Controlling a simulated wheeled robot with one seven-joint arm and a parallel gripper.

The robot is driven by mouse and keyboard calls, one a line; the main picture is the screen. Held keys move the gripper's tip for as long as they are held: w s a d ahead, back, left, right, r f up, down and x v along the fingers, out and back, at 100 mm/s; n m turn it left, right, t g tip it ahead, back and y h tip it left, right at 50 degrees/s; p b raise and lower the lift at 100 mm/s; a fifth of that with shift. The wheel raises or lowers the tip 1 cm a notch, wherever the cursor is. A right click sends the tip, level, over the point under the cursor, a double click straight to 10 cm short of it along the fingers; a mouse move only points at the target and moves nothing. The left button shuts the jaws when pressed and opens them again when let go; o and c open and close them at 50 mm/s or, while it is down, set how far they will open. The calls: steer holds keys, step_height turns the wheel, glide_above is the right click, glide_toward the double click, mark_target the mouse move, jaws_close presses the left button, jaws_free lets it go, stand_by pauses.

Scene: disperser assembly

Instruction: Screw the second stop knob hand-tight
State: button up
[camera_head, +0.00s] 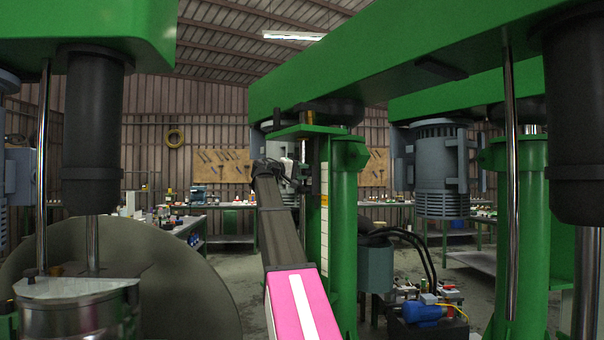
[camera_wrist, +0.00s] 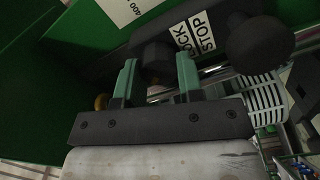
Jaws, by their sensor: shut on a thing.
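In the wrist view, a dark stop knob (camera_wrist: 157,60) sits between the two green fingers of my gripper (camera_wrist: 158,78), which is shut on it. The knob is at the lower edge of a dark bar (camera_wrist: 120,48) that carries a white label (camera_wrist: 195,32) reading "LOCK STOP". A second dark round knob (camera_wrist: 260,44) is to the right of the label, apart from my fingers. In the head view, my arm reaches up to the green column, and my gripper (camera_head: 285,172) is small there; the held knob cannot be made out in that view.
A green column (camera_head: 343,230) and green overhead beam (camera_head: 400,65) stand close to my arm. A grey motor (camera_head: 437,165) hangs to the right. A metal vessel (camera_head: 75,310) is at lower left. Workbenches and tool boards (camera_head: 222,166) line the back wall.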

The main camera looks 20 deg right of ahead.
stand_by(0.4)
steer(key=o, duration=0.9)
steer(key=shift+a, duration=0.15)
steer(key=a, duration=0.3)
steer(key=s+a, duration=0.1)
steer(key=a, duration=0.6)
steer(key=shift+s+a, duration=0.2)
steer(key=shift+a, duration=0.05)
